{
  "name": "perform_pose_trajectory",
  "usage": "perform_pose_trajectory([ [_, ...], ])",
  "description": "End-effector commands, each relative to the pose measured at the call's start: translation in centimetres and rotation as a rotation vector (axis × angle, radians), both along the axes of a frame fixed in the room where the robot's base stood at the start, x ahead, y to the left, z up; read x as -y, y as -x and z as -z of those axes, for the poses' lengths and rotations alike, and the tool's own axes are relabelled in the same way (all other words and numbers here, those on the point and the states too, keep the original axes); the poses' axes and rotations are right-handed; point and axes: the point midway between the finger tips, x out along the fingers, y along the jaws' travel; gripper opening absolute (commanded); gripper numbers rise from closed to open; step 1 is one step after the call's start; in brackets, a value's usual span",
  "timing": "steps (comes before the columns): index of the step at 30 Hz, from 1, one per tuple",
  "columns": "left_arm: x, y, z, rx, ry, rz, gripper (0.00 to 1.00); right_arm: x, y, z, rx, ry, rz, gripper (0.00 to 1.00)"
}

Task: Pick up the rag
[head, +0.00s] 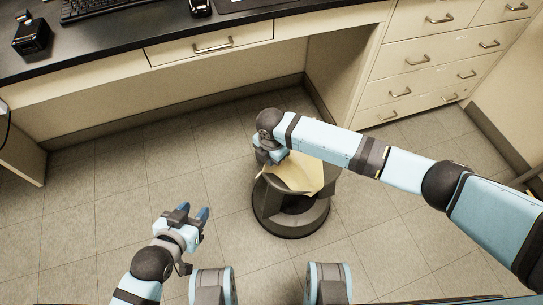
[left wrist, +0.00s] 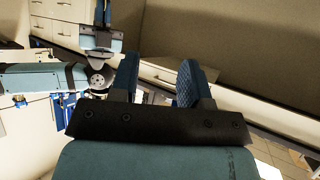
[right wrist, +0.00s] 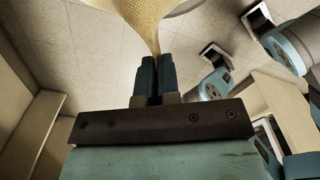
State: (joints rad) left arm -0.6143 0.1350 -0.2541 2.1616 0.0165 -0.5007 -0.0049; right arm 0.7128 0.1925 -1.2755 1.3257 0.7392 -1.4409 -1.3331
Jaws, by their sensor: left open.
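The rag (head: 300,174) is a pale yellow cloth draped over the top of a dark round bin-like stand (head: 292,226) in the head view. My right gripper (head: 268,157) is at the rag's left edge, partly hidden by its own arm. In the right wrist view the rag (right wrist: 148,24) narrows to a gathered tip between the closed fingers of this gripper (right wrist: 157,62). Most of the rag still lies over the stand. My left gripper (head: 197,213) is open and empty, left of the stand; its spread fingers show in the left wrist view (left wrist: 160,78).
A black-topped desk (head: 120,42) with a keyboard (head: 95,7) and a small black device (head: 31,36) runs along the back. Drawers (head: 425,60) stand at the back right. The tiled floor (head: 115,180) around the stand is clear.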

Motion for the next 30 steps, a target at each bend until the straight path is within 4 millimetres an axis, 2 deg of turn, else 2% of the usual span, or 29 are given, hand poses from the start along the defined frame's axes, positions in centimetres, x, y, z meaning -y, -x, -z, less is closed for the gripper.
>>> perform_pose_trajectory([
  [2,0.0,0.0,-0.6,-0.001,0.000,0.000,0.43,0.0,0.0,-0.7,0.001,-0.001,0.000,0.00],
  [9,-0.4,0.3,-3.2,-0.037,-0.004,-0.011,0.43,0.0,0.0,-5.9,0.001,-0.001,0.000,0.00],
  [15,-0.6,0.8,-3.7,-0.080,0.005,-0.025,0.43,0.0,0.0,-8.9,0.000,0.000,0.000,0.00],
  [21,-0.6,0.8,-3.1,-0.092,0.012,-0.037,0.43,0.0,0.0,-9.1,0.000,0.000,0.000,0.00],
  [30,-0.6,0.4,-3.3,-0.083,0.013,-0.037,0.43,0.0,0.0,-9.0,0.000,0.000,0.000,0.00],
])
